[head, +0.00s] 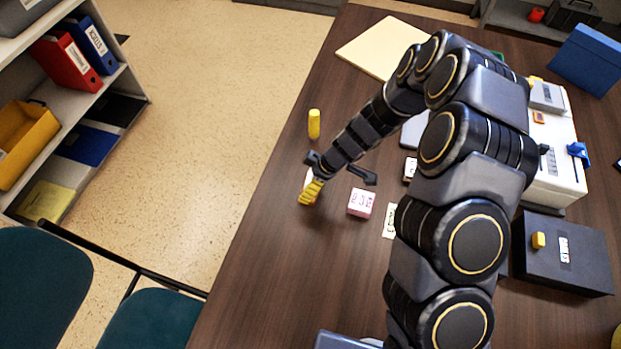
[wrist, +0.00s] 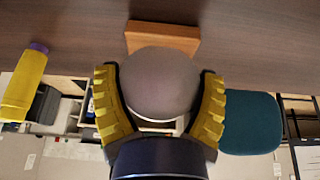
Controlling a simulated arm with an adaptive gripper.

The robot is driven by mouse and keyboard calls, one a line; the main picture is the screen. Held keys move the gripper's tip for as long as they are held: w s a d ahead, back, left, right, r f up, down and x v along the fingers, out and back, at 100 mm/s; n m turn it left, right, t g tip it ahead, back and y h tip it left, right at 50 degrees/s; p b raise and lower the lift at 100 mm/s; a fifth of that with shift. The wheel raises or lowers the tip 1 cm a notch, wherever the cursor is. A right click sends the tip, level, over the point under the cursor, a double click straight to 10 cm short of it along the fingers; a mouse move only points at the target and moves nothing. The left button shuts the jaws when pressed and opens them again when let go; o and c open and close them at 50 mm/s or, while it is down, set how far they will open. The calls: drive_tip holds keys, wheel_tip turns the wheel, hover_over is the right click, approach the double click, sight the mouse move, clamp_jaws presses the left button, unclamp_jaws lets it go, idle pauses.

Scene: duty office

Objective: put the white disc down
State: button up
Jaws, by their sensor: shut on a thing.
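The white disc (wrist: 160,82) fills the space between the two yellow fingers of my gripper (wrist: 159,74) in the wrist view. It looks greyish and shaded there, with a paler rim at its lower edge. My gripper is shut on it from both sides. In the head view my gripper (head: 311,191) is low over the left part of the dark wooden table (head: 275,255), and the fingers and wrist mostly hide the disc. A wooden block (wrist: 165,38) shows just beyond the disc in the wrist view. I cannot tell whether the disc touches it.
A yellow cylinder (head: 314,124) stands near the table's left edge, beyond my gripper. A pink-and-white box (head: 361,203) and a small card (head: 389,221) lie to the right. A dark box (head: 563,255) and a white machine (head: 556,150) are farther right. The table's front left is bare.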

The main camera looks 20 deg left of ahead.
drive_tip(key=o, duration=1.1)
drive_tip(key=shift+f, duration=0.1)
drive_tip(key=shift+c, duration=0.2)
drive_tip(key=v, duration=1.2)
